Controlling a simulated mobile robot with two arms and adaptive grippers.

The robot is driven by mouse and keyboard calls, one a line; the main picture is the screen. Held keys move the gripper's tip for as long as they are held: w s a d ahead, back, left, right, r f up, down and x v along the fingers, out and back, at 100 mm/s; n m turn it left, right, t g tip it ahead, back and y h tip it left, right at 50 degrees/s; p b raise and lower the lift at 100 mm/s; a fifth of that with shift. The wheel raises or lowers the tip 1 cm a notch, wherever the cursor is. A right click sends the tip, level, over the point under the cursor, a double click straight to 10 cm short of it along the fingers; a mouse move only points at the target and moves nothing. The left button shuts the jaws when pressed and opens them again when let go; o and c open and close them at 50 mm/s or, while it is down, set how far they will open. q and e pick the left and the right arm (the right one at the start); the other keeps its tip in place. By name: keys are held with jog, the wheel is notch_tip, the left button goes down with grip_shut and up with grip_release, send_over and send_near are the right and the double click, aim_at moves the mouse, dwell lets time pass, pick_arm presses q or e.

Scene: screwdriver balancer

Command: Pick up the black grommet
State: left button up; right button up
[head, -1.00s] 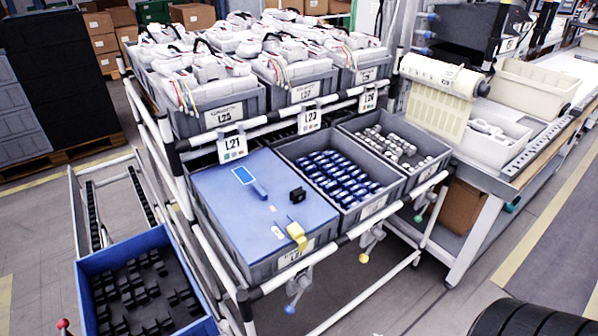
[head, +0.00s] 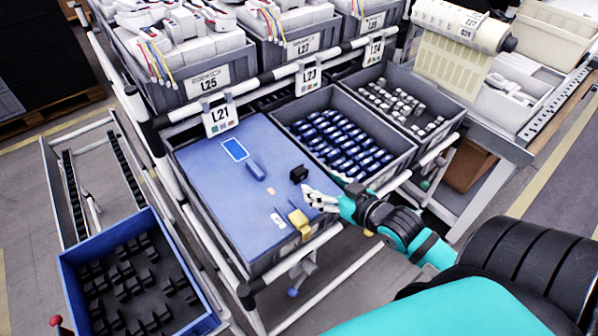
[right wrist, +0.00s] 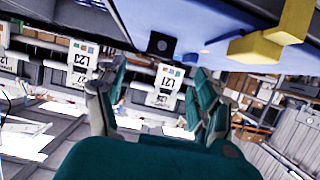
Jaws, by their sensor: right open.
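The black grommet (head: 298,174) is a small dark block on the blue top (head: 215,185) of the box at the rack's front left. It also shows in the right wrist view (right wrist: 161,44), beyond the fingertips. My right gripper (head: 308,198) reaches in from the right, just to the right of and nearer than the grommet. Its teal fingers stand apart in the right wrist view (right wrist: 160,78), with nothing held between them. The grommet lies ahead of the gap, apart from the fingers. My left gripper is not visible.
A yellow block (head: 299,221) sits at the blue top's front edge, close to my right gripper. A blue tool (head: 256,172) lies farther back. A bin of blue parts (head: 398,167) stands to the right. A blue bin of black parts (head: 75,258) is at lower left.

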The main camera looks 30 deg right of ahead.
aim_at(300, 170)
jog(key=x, duration=0.5)
jog(key=shift+w, duration=0.2)
jog(key=p+x, duration=0.1)
jog(key=x, duration=0.4)
jog(key=shift+r, duration=0.1)
jog(key=c, duration=1)
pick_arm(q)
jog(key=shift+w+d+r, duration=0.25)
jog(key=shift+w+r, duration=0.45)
pick_arm(e)
jog(key=shift+c, duration=0.2)
jog(key=shift+d+r, duration=0.1)
jog(key=shift+r, duration=0.1)
